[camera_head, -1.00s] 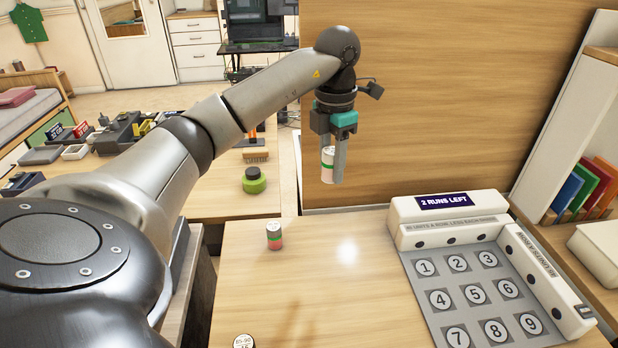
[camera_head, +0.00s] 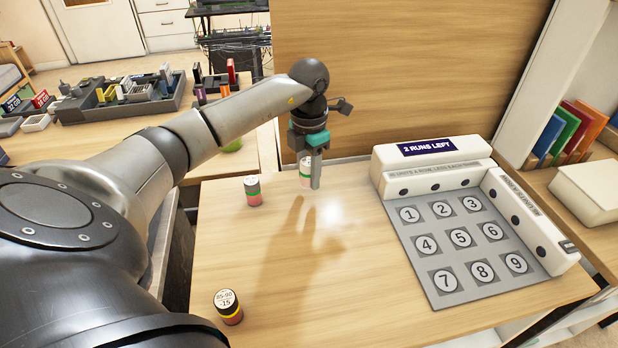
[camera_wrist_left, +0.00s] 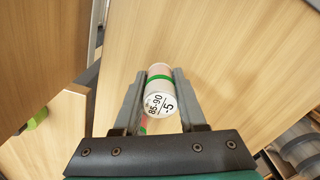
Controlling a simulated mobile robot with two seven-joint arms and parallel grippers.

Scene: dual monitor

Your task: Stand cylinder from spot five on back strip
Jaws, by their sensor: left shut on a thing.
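My left gripper (camera_head: 311,178) is shut on a white cylinder (camera_head: 304,171) with a green band. It holds the cylinder roughly upright over the table, left of the numbered board (camera_head: 428,275). In the left wrist view the held cylinder (camera_wrist_left: 158,93) lies between both fingers, its end marked "85-90" and "-5". Spot five (camera_head: 461,238) is the middle of the board and is bare, like the other spots. My right gripper is not in view.
A green-and-red banded cylinder (camera_head: 253,192) stands left of the gripper. A white side strip (camera_head: 523,222) borders the board's right. A wooden panel (camera_head: 400,70) rises behind. The table's middle is clear.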

